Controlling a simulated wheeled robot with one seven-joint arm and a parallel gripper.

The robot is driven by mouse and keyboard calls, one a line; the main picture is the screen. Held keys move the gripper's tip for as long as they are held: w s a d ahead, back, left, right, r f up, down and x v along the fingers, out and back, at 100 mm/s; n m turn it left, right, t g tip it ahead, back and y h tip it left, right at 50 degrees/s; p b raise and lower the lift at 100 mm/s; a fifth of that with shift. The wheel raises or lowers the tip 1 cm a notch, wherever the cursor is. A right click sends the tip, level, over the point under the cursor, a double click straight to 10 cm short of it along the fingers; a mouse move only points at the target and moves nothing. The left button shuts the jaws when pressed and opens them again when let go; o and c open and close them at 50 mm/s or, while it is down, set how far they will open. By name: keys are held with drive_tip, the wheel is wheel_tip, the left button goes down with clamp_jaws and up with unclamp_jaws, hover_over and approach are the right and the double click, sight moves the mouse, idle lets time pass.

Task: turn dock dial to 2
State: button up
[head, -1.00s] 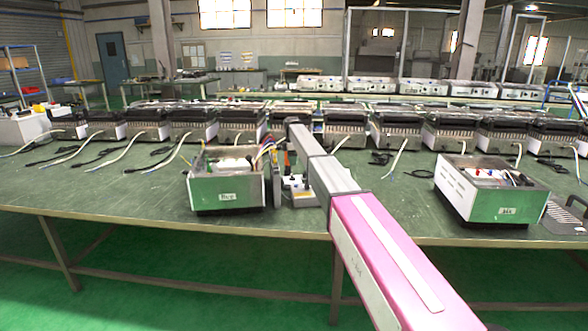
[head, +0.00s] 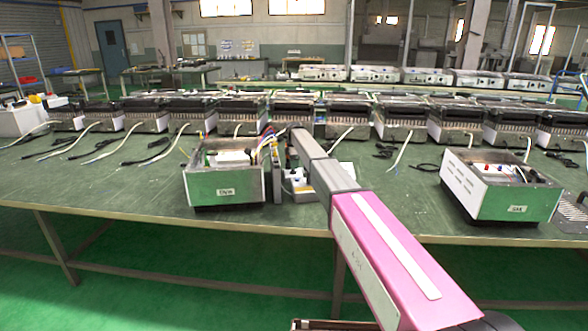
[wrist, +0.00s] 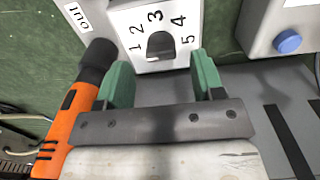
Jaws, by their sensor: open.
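The dock dial (wrist: 160,45) shows in the wrist view, at the top centre, as a dark grey knob on a white plate (wrist: 135,20) printed with the numbers 1 to 5 around it. I cannot tell for sure which number it points at. My gripper (wrist: 162,80) is open, with its two green fingers apart, just below the dial in the picture. The left finger lies near the plate's lower left, the right finger near its lower right. Nothing is between the fingers. In the head view my arm hides the gripper and the dial.
An orange and black tool (wrist: 72,115) stands close beside the left finger. A white box with a blue button (wrist: 288,41) is at the upper right. In the head view, open metal cases (head: 225,188) and (head: 500,195) stand on the green table (head: 385,205), with several heaters behind.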

sight(293, 171)
drive_tip(key=shift+f, duration=1.4)
drive_tip(key=shift+c, duration=0.3)
drive_tip(key=c, duration=0.9)
drive_tip(key=shift+m, duration=0.4)
drive_tip(key=m, duration=0.3)
drive_tip(key=shift+s+m, duration=0.1)
drive_tip(key=shift+m, duration=2.4)
